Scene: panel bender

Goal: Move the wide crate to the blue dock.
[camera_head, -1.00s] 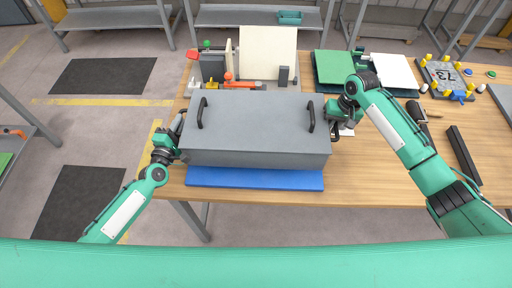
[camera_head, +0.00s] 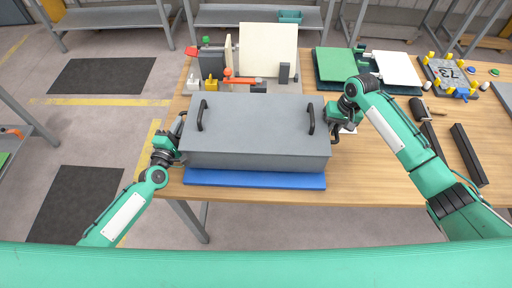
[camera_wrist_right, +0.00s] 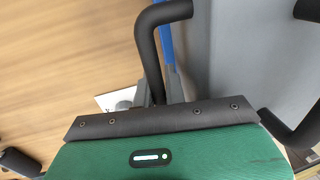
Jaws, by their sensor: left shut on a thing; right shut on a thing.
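The wide crate (camera_head: 260,122) is a long grey box with two black handles on its top and a dark handle at each end. It is level over the blue dock (camera_head: 255,180), whose front strip shows below it; I cannot tell whether it touches the dock. My left gripper (camera_head: 179,138) is shut on the left end handle. My right gripper (camera_head: 334,125) is shut on the right end handle. The right wrist view shows that dark handle (camera_wrist_right: 150,45) beside the grey crate wall (camera_wrist_right: 245,60), with a blue strip of dock (camera_wrist_right: 166,42). The fingertips are mostly hidden there.
Behind the crate stands a bender fixture with a cream panel (camera_head: 268,50) and orange lever (camera_head: 240,80). To the right are a green and white panel fixture (camera_head: 337,65), a plate marked 73 (camera_head: 447,75) and a black bar (camera_head: 468,155). The wooden table (camera_head: 370,175) is clear at front right.

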